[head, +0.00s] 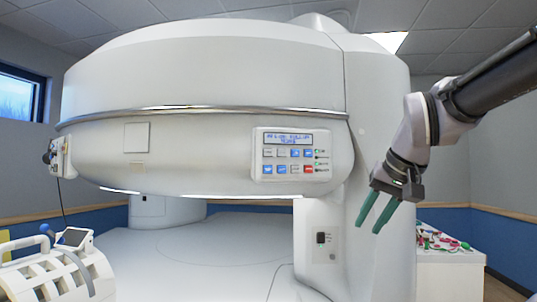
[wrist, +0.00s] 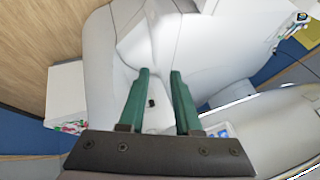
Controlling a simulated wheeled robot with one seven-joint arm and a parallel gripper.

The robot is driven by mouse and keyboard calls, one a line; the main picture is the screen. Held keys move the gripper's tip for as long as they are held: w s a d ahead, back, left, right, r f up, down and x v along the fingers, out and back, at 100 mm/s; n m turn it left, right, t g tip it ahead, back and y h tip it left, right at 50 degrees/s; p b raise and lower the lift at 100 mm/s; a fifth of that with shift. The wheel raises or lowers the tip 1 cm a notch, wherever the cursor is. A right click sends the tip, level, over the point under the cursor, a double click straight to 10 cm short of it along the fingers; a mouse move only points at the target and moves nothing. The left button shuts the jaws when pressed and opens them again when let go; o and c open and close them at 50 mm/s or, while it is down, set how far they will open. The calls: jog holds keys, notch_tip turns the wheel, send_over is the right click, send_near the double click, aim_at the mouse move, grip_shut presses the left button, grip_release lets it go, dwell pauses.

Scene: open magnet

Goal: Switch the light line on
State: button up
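A control panel (head: 290,154) with a lit blue display (head: 289,138) and several grey, blue and red buttons is on the front of the large white magnet housing (head: 200,90). Its labels are too small to read for certain. A small black switch or socket (head: 320,238) is on the white pillar below it. It also shows as a dark spot (wrist: 152,103) between my fingers in the wrist view. My gripper (head: 371,228) has two green fingers, set apart and empty. It hangs right of the panel, pointing down and left, touching nothing that I can see.
A white cart (head: 450,265) with red and green items stands behind at the right. A white slatted object with a small screen (head: 73,237) is at the lower left. The space before the panel looks clear.

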grip_shut()
dwell(1.4)
